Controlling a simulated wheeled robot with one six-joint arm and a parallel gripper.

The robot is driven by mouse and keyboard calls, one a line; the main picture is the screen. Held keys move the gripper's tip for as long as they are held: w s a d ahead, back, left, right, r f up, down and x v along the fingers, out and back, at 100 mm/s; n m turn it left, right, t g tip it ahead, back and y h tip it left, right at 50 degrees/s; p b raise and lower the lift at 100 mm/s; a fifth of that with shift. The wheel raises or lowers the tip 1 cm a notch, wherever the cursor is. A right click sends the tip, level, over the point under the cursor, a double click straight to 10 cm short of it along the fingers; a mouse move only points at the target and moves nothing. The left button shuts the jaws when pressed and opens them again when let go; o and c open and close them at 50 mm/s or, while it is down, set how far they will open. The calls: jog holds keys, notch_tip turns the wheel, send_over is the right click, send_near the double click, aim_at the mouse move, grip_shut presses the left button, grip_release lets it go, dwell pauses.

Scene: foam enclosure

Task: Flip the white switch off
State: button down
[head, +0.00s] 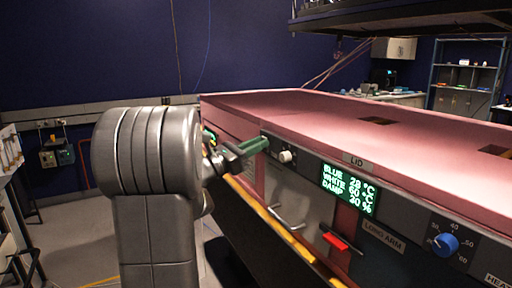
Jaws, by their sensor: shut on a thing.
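My gripper (254,147) reaches right from my arm, and its green fingers end at the upper left of the front panel. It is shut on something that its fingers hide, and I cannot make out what. A small white round knob (286,156) sits on a dark plate just right of the fingertips, a little apart from them. I cannot tell whether this knob is the white switch or whether the switch is behind the fingers. A green display (348,190) reads BLUE 28 °C, WHITE 60 °C, DAMP 20 %.
The pink foam enclosure (330,112) fills the right side. Its front has a metal handle (285,220), a red handle (336,241) and a blue dial (445,243). A yellow-edged ledge (270,227) runs below. Open floor lies at the left.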

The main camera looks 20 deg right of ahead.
jog(key=c, duration=1.2)
grip_release()
jog(key=shift+c, duration=0.2)
jog(key=v, duration=1.4)
jog(key=shift+b, duration=0.3)
jog(key=shift+d+r, duration=0.1)
jog(key=shift+d, duration=0.05)
jog(key=x, duration=1.3)
jog(key=shift+d+p, duration=0.4)
jog(key=shift+a, duration=0.1)
